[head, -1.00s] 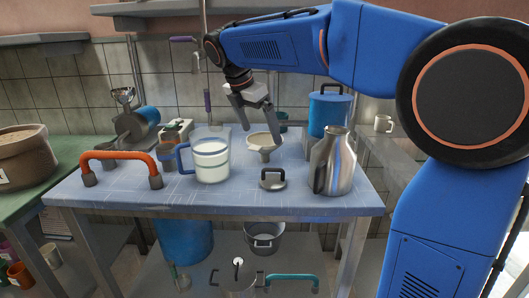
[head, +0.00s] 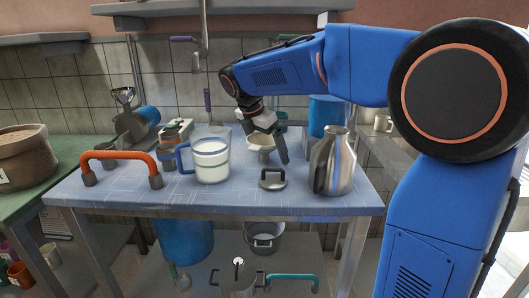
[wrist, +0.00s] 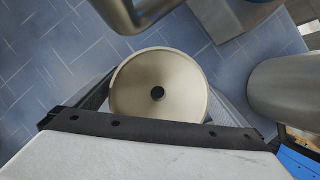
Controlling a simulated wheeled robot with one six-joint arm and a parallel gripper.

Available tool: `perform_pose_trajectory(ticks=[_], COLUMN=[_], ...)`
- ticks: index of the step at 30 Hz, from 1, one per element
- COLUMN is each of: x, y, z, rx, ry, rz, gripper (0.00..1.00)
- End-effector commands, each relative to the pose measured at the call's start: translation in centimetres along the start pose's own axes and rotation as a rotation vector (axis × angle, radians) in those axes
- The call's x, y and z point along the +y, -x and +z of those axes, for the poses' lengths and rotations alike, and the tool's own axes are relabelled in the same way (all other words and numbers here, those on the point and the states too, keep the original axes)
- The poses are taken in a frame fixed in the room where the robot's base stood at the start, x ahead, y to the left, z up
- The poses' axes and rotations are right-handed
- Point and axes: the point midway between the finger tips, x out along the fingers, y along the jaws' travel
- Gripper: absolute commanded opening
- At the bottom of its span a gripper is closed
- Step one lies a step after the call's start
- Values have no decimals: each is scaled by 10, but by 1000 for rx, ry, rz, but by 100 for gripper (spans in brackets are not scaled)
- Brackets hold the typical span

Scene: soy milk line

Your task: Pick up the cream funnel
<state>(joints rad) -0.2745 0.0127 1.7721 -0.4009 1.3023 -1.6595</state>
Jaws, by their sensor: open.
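The cream funnel (head: 259,155) stands on the blue-topped table, wide mouth up. In the wrist view the funnel (wrist: 135,80) is seen from above, with its dark round hole near the centre. My gripper (head: 267,147) is open at the funnel, pointing down, with one finger in front of it to the right and the other behind to the left. In the wrist view the fingers lie on either side of the funnel bowl, and their tips are hidden by its rim. I cannot tell whether either finger touches it.
A steel jug (head: 333,165) stands close on the right and a dark-handled round lid (head: 272,181) in front. A white pitcher with a blue handle (head: 211,162) is to the left. A blue canister (head: 327,112) stands behind. An orange handle (head: 120,155) is at the far left.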

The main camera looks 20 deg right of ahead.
Motion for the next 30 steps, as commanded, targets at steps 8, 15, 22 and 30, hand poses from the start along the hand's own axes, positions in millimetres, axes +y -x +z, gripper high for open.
perform_pose_trajectory(ticks=[8,15,22,30], x=[0,0,0,1], y=[0,1,14,28], z=[0,0,4,-35], rx=[0,0,0,0], ry=[0,0,0,4], rz=[0,0,1,2], gripper=[61,61,61,61])
